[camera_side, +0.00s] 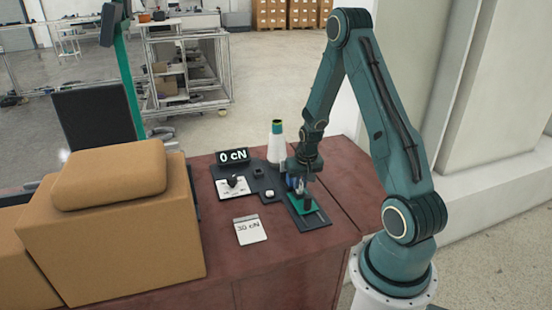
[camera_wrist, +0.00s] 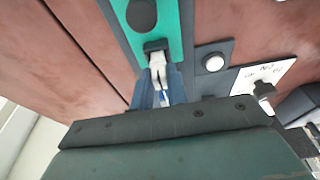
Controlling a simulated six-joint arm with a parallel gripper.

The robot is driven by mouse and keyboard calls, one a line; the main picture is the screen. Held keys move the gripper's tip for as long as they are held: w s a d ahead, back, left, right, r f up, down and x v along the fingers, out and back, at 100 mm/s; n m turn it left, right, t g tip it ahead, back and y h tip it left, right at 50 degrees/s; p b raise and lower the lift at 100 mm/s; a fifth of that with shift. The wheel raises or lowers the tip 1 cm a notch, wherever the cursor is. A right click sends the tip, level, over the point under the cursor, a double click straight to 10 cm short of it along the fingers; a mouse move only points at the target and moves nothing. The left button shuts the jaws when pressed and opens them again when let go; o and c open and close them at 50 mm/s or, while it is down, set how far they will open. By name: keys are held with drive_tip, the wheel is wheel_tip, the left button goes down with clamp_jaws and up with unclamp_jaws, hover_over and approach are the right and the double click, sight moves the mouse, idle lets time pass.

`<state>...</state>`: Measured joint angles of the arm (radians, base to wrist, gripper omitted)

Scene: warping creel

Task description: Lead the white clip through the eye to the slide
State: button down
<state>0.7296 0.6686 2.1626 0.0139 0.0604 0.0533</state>
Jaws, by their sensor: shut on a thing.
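The white clip (camera_wrist: 157,66) shows in the wrist view, between the blue-grey fingers of my gripper (camera_wrist: 156,88), which is shut on it. A small blue piece shows behind the clip. The clip's front end is at a dark block on the green slide (camera_wrist: 172,22); I cannot tell whether they touch. A round black knob (camera_wrist: 141,14) stands on the slide. In the side view my gripper (camera_side: 299,186) is low over the green slide (camera_side: 321,214) and hides the clip. I cannot pick out the eye or the thread's path with certainty.
A white cone (camera_side: 276,149) stands behind the dark base plate. A display (camera_side: 233,156) reads 0 cN. A dial with a black knob (camera_side: 233,182) and a white button (camera_side: 269,194) lie left of my gripper. A 30 cN card (camera_side: 250,231) lies in front. Brown boxes (camera_side: 110,230) fill the left.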

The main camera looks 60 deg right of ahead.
drive_tip(key=shift+f, duration=0.35)
idle(0.4)
drive_tip(key=c, duration=1.3)
unclamp_jaws()
drive_tip(key=shift+o, duration=0.5)
drive_tip(key=shift+o, duration=0.7)
drive_tip(key=shift+r, duration=0.2)
drive_tip(key=v, duration=0.6)
drive_tip(key=shift+r, duration=0.35)
drive_tip(key=shift+s+a+r, duration=0.15)
drive_tip(key=v, duration=1.3)
drive_tip(key=shift+r, duration=0.25)
